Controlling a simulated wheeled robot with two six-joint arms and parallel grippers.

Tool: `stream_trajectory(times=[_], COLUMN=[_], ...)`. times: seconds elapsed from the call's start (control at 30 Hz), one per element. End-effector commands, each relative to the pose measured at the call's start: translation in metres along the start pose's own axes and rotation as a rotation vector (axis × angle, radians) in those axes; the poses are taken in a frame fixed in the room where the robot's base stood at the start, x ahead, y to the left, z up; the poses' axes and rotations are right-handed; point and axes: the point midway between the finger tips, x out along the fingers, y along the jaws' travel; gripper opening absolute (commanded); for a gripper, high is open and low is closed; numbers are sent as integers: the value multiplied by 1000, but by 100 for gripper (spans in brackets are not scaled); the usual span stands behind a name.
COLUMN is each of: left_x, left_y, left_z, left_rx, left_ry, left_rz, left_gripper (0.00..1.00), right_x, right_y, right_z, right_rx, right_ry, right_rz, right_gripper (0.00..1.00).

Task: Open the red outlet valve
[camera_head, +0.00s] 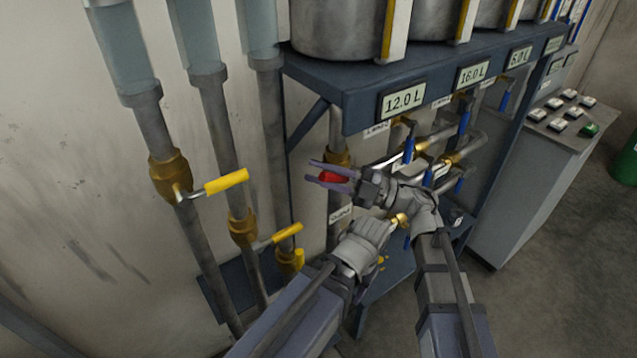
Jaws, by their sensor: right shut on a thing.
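The red outlet valve handle (333,177) is in front of a vertical pipe below the shelf edge. My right gripper (311,171) reaches in from the right and is shut on the red handle, with a purple finger on either side of it. The valve body behind the handle is mostly hidden by the gripper and wrist. My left gripper (361,292) is lower down, below its grey wrist, apart from the red handle. Its fingers are mostly hidden, so their opening cannot be seen.
Yellow-handled valves (227,181) sit on pipes at the left. Blue-handled valves (464,123) are at the right under the blue shelf (345,84) with litre displays (403,100). A control desk (520,175) with buttons stands further right. Open floor (560,290) lies at lower right.

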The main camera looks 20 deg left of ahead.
Motion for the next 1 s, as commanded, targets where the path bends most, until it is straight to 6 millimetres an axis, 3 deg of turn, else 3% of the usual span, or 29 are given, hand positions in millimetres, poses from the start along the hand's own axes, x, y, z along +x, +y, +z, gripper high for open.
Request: stream_trajectory(times=[0.7,0.73,1.0], left_x=[5,5,5], left_y=[0,0,0], left_z=[0,0,0], left_rx=[0,0,0], left_ry=[0,0,0], left_rz=[0,0,0], left_gripper=[50,50,50], right_x=[-1,-1,-1], right_y=[8,8,8], right_z=[0,0,-1], right_rx=[55,55,55], right_ry=[13,13,14], right_rz=[58,58,57], right_gripper=[0,28,56])
